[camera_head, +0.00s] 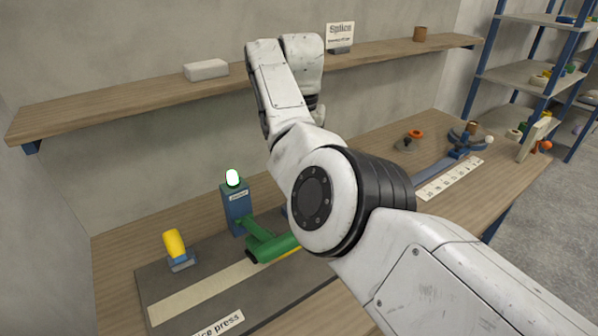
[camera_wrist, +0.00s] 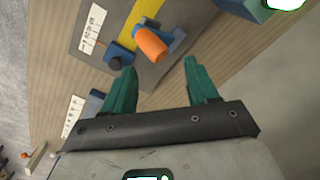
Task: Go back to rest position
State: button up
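My gripper (camera_wrist: 158,84) shows in the wrist view with its two green fingers apart and nothing between them. It is above the workbench, and a dark mat with an orange-handled tool (camera_wrist: 150,44) lies beyond the fingertips. In the head view my white arm crosses the middle of the picture, raised and bent, and my gripper cannot be made out there. The splice press (camera_head: 236,208), a blue post with a lit green-white lamp and a green arm, stands on the dark mat (camera_head: 190,325), partly hidden by my arm.
A wooden workbench (camera_head: 120,250) runs along the wall. Above it is a wall shelf (camera_head: 130,110) with a white box (camera_head: 206,69) and a sign (camera_head: 340,36). A yellow-topped dispenser (camera_head: 175,245) stands on the mat. A blue tool (camera_head: 462,143) and a ruler strip (camera_head: 450,179) lie at the right. Metal racks (camera_head: 520,75) stand beyond.

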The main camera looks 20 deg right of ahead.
jog(key=shift+d+r, duration=0.15)
jog(key=shift+r, duration=0.95)
